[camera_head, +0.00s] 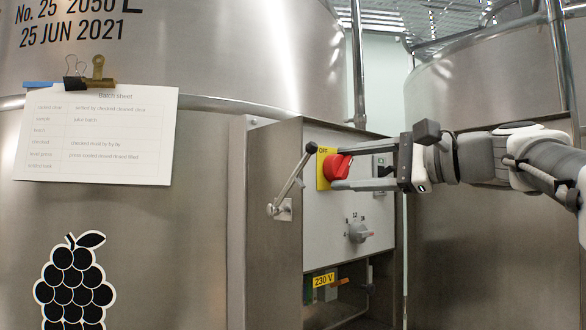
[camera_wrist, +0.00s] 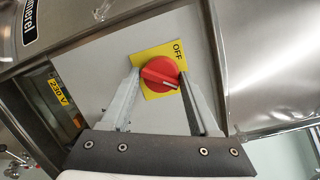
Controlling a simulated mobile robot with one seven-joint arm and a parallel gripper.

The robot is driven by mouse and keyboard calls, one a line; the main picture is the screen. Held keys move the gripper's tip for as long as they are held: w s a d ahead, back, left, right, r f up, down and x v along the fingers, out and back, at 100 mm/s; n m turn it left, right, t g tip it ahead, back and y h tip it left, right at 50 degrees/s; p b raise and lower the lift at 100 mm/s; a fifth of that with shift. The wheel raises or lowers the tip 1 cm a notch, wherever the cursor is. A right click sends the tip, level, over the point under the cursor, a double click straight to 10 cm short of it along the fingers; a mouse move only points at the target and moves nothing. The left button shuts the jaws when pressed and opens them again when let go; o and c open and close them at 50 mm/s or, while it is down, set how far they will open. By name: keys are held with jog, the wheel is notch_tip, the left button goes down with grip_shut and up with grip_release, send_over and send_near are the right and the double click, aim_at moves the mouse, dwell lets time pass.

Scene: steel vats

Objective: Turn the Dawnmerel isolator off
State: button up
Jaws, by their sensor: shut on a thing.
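The isolator is a red rotary knob (camera_head: 336,167) on a yellow plate (camera_head: 323,171) marked OFF, on a light grey panel (camera_head: 322,220). The knob (camera_wrist: 161,73) also shows in the wrist view, its grip bar tilted and a pale mark at its lower right end. The OFF word is above and right of the knob there. My gripper (camera_head: 340,169) reaches in from the right and is shut on the red knob, one finger on each side. In the wrist view, my gripper (camera_wrist: 160,80) spans it. A black label (camera_wrist: 31,19) ending in "merel" shows on the vat.
A small lever (camera_head: 287,190) stands left of the knob. Steel box walls flank the panel. A batch sheet (camera_head: 96,137) is clipped on the left vat.

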jog(key=n, duration=0.4)
jog(key=shift+s+r+h, duration=0.1)
jog(key=shift+r+h, duration=0.2)
jog(key=shift+r, duration=0.1)
jog(key=n+h+b, duration=0.1)
jog(key=n, duration=0.2)
jog(key=n+h+b, duration=0.1)
jog(key=n, duration=0.3)
jog(key=shift+s+a+b, duration=0.1)
jog(key=shift+b, duration=0.2)
jog(key=shift+n+t+h+b, duration=0.45)
jog(key=shift+n+b, duration=0.25)
jog(key=shift+n, duration=0.9)
jog(key=shift+a+r, duration=0.1)
jog(key=o, duration=1.3)
jog(key=shift+s, duration=0.1)
jog(key=shift+f, duration=0.2)
